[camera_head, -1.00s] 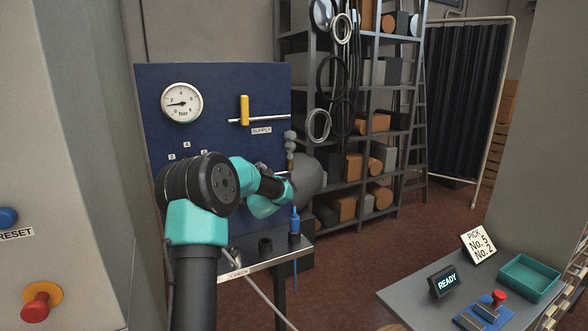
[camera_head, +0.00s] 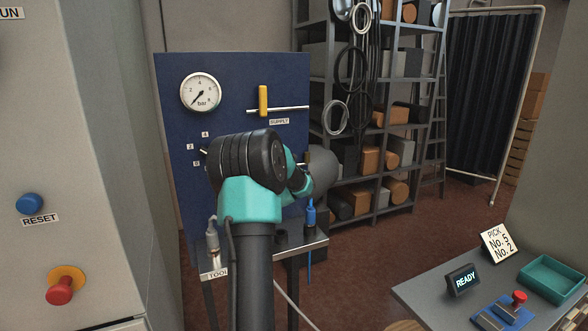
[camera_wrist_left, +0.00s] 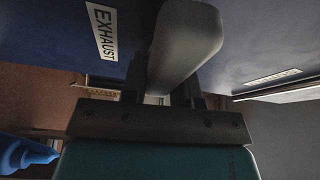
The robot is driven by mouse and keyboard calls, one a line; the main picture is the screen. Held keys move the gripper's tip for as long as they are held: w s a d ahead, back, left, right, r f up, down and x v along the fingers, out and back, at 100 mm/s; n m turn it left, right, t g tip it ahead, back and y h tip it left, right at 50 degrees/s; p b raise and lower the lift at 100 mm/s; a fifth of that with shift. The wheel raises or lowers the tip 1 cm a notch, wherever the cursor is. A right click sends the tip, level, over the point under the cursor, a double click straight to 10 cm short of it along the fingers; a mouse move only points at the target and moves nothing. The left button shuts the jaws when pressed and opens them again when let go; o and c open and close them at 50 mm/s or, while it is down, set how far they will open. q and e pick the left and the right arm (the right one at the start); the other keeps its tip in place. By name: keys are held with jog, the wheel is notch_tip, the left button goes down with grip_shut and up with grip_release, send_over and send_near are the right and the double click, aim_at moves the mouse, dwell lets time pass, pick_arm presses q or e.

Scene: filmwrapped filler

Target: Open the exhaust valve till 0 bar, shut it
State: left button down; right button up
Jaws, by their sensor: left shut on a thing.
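My left gripper (camera_wrist_left: 163,88) is shut on the grey exhaust valve handle (camera_wrist_left: 188,40) in the left wrist view. One finger stands on each side of the handle. The EXHAUST label (camera_wrist_left: 102,30) is on the blue panel beside it. In the head view my arm hides the gripper and the valve. The round pressure gauge (camera_head: 201,92) is at the panel's upper left, its needle pointing down and left, near the low end of the scale. My right gripper is in neither view.
The yellow supply handle (camera_head: 263,100) stands upright across its pipe on the blue panel (camera_head: 230,68). A small shelf (camera_head: 300,247) below holds a blue-tipped tool (camera_head: 311,213). A grey cabinet (camera_head: 90,130) stands close at left. A table with a READY display (camera_head: 463,281) is at lower right.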

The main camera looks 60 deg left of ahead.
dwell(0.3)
pick_arm(q)
jog(key=c, duration=0.9)
grip_release()
jog(key=shift+d, duration=0.1)
jog(key=v, duration=1.7)
jog(key=shift+d, duration=0.15)
